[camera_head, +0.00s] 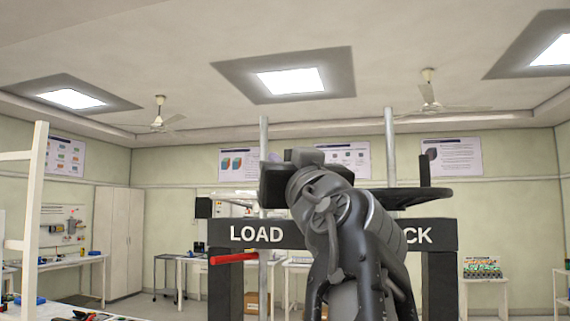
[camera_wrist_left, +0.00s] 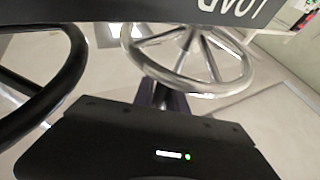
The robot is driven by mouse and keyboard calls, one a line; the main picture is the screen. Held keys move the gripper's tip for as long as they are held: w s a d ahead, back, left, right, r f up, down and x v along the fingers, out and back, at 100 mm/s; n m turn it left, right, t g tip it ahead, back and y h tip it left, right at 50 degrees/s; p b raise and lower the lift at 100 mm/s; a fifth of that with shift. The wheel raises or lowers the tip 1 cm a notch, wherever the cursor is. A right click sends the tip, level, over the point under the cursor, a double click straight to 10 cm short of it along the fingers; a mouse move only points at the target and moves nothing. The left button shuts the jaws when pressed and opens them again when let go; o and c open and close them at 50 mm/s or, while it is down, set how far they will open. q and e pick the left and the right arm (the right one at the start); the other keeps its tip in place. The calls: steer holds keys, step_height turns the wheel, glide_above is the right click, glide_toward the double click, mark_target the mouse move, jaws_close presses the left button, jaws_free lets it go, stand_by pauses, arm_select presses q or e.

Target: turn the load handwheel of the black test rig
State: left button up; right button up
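The black test rig (camera_head: 437,236) stands in front of me, with "LOAD" on the left of its crossbeam and "CK" showing on the right. The pale metal load handwheel (camera_head: 238,195) is above "LOAD", seen nearly edge-on. In the left wrist view the silver, spoked handwheel (camera_wrist_left: 240,82) is beside the upside-down label. My right gripper is out of view.
A black handwheel (camera_head: 415,195) sits on the rig's right; it also shows in the left wrist view (camera_wrist_left: 68,80). A red lever (camera_head: 233,258) sticks out at the left, below the crossbeam. A white frame (camera_head: 35,200) stands at far left. Workbenches line the back.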

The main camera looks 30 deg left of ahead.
arm_select(q)
steer(key=o, duration=0.4)
steer(key=b+v, duration=0.3)
steer(key=v, duration=0.5)
steer(key=shift+a, duration=0.1)
